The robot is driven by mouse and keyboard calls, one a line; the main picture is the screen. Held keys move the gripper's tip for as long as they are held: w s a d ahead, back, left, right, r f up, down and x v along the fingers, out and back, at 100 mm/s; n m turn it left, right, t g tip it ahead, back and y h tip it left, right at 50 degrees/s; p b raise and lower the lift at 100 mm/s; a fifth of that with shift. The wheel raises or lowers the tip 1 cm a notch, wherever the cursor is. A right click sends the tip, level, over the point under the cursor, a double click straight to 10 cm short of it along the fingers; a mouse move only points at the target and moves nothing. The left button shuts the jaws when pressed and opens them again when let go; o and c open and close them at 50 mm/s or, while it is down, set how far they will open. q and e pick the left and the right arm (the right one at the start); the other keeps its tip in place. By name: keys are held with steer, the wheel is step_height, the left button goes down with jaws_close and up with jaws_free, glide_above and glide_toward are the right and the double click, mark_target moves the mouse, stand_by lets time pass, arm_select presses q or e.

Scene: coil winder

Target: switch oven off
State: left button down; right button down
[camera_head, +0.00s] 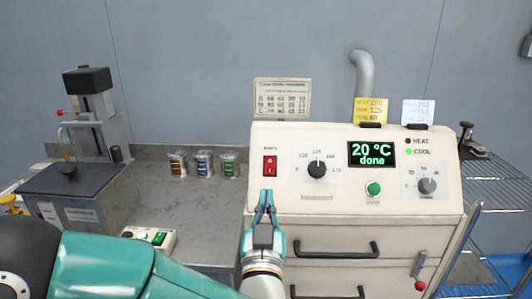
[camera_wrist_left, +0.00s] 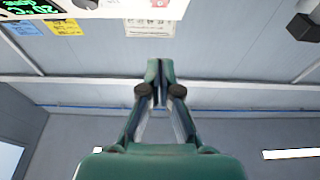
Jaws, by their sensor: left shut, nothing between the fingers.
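The oven (camera_head: 331,196) is a cream control cabinet at the centre right of the head view. Its display (camera_head: 373,154) reads "20 °C done", and the green COOL lamp is lit. A red rocker switch (camera_head: 270,166) sits on the left of its panel. My left gripper (camera_head: 267,194) is shut and empty, pointing up just below the red switch; I cannot tell whether it touches the panel. The left wrist view shows the closed fingers (camera_wrist_left: 158,68) below the panel's edge. My right gripper is in neither view.
Black drawer handles (camera_head: 335,250) stick out below the panel. Several small spools (camera_head: 204,163) stand on the grey counter to the left, by a small box with a green button (camera_head: 150,236). A winding machine (camera_head: 86,115) stands at far left, a wire rack (camera_head: 492,185) at right.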

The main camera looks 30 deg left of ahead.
arm_select(q)
steer(key=shift+f, duration=0.1)
steer(key=shift+w, duration=0.1)
steer(key=p, duration=0.2)
glide_toward(270, 157)
step_height(270, 157, up, 4)
steer(key=w+a, duration=0.1)
steer(key=w, duration=0.1)
steer(key=w+a+f, duration=0.1)
steer(key=w+f, duration=0.1)
steer(key=shift+w+a, duration=0.1)
steer(key=shift+a, duration=0.25)
steer(key=shift+w+a+f+p, duration=0.25)
steer(key=shift+w+p, duration=0.05)
steer(key=shift+w, duration=0.05)
